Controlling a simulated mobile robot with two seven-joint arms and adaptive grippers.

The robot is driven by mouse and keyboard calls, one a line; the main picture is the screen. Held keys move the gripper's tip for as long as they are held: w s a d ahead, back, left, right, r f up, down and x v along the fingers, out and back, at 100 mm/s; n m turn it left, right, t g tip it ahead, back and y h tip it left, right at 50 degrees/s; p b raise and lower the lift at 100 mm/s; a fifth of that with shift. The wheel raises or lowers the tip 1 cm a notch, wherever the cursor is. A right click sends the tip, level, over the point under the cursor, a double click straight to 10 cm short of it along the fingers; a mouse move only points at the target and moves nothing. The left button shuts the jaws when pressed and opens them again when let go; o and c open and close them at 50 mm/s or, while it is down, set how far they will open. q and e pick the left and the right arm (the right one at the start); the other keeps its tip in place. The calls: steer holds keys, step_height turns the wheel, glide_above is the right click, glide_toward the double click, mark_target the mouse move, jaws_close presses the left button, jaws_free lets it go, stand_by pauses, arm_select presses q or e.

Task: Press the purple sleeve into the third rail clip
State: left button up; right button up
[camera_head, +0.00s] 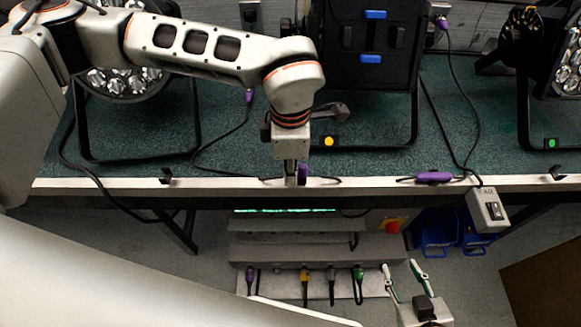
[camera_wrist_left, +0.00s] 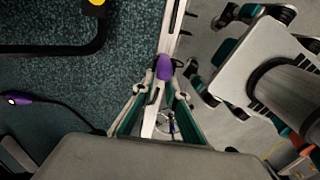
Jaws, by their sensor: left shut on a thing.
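My left gripper (camera_head: 291,180) points down at the white front rail (camera_head: 345,187) of the table. It is shut on a purple sleeve (camera_head: 302,173) on a dark cable. In the left wrist view the purple sleeve (camera_wrist_left: 164,67) sits between the fingertips, over the rail; whether it is seated in a clip is hidden. Dark clips stand on the rail at left (camera_head: 167,176) and right (camera_head: 555,172). Another purple sleeve (camera_head: 434,177) lies along the rail right of the gripper; its clip is not visible. My right gripper (camera_head: 404,272) is open and empty, below the rail.
Par cans stand on the green tabletop, with black yokes (camera_head: 415,120) close behind the rail. A grey switch box (camera_head: 488,210) hangs at the front edge. A grey unit with several coloured plugs (camera_head: 305,275) and blue bins (camera_head: 436,235) are below.

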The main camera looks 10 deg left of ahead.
arm_select(q)
steer(key=shift+f, duration=0.3)
arm_select(e)
steer(key=shift+w+a+r, duration=0.15)
steer(key=shift+w, duration=0.25)
arm_select(q)
steer(key=shift+f, duration=0.2)
arm_select(e)
steer(key=shift+s, duration=0.2)
arm_select(q)
steer(key=shift+s+f, duration=0.1)
steer(key=shift+f, duration=0.2)
jaws_close()
arm_select(e)
steer(key=shift+s+d+f, duration=0.2)
steer(key=shift+s+f, duration=0.25)
steer(key=shift+f, duration=0.05)
